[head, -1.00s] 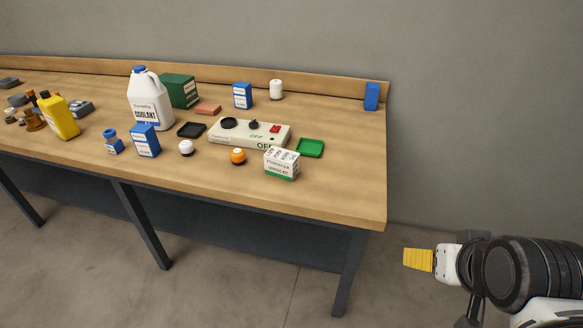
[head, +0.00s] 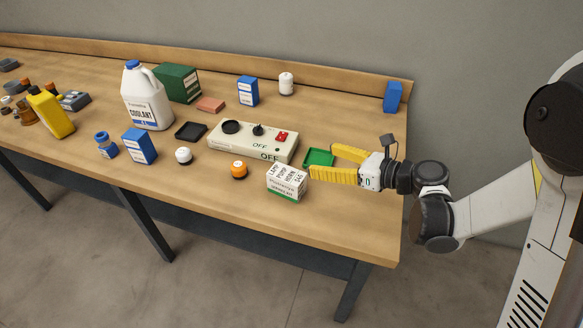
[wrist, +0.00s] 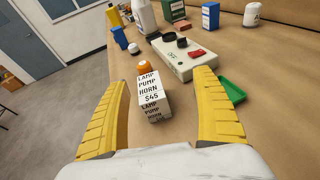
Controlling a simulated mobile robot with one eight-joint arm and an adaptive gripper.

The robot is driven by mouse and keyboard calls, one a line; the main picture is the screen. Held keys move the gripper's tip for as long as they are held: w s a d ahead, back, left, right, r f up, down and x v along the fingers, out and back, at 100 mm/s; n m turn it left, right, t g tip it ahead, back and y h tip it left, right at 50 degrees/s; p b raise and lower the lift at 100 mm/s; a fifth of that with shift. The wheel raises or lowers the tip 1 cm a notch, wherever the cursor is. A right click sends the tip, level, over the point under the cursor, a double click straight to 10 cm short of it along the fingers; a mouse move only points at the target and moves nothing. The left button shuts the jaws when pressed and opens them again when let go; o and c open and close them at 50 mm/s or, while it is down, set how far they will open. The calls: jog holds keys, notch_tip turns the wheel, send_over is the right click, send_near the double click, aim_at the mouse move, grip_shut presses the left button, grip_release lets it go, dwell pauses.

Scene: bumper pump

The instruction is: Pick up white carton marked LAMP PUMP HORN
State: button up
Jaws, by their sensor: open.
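The white carton (head: 287,183) marked LAMP PUMP HORN stands upright near the front edge of the bench, with a green band at its base. In the wrist view the carton (wrist: 153,97) shows its lettered top and side, between and ahead of my two yellow fingers. My gripper (head: 325,161) is open and empty, to the right of the carton in the head view. It also shows in the wrist view (wrist: 162,110). One finger ends close to the carton's right side; I cannot tell whether they touch.
An orange-capped item (head: 239,169) stands left of the carton. Behind are the control box (head: 285,149) marked OFF and a green tray (head: 318,157) partly behind my finger. The wooden bench (head: 350,225) is clear in front of my gripper.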

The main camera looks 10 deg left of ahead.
jog(key=n+g, duration=0.2)
send_near(290, 175)
jog(key=shift+h, duration=0.4)
jog(key=b+x, duration=0.1)
jog(key=x, duration=0.4)
jog(key=shift+w+f, duration=0.15)
jog(key=shift+w, duration=0.05)
jog(key=b+x, duration=0.1)
jog(key=x, duration=0.3)
jog(key=b+x, duration=0.1)
jog(key=x, duration=0.1)
jog(key=shift+s+a+r+b, duration=0.15)
jog(key=shift+a+r+b, duration=0.1)
jog(key=shift+r+b, duration=0.1)
jog(key=shift+r, duration=0.1)
jog(key=c, duration=1.5)
